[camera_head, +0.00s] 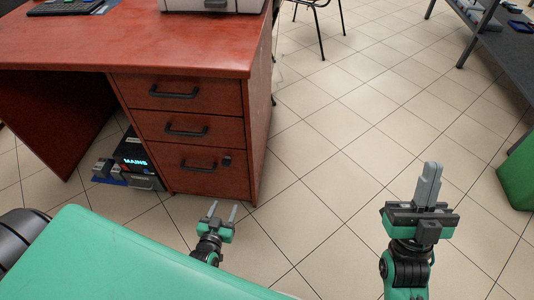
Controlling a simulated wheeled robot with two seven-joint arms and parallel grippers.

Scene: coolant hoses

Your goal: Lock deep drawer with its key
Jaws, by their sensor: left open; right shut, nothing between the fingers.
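The deep drawer (190,181) is the bottom and tallest of three red-brown drawers in the desk pedestal. It looks pushed in, with a black bar handle (199,165). A small dark fitting (227,161) sits at its upper right, where a lock would be; I cannot tell whether a key is in it. No separate key can be made out. My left gripper (223,210) is open and empty, low in front of the drawer's lower right, apart from it. My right gripper (431,170) is shut and empty, over the floor well to the right.
The red desk top (150,45) overhangs the drawers and carries a keyboard (64,7) and a pale box (212,5). A dark unit marked MAINS (135,155) stands left of the pedestal. A green bin (519,172) is at far right. The tiled floor (330,130) between is clear.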

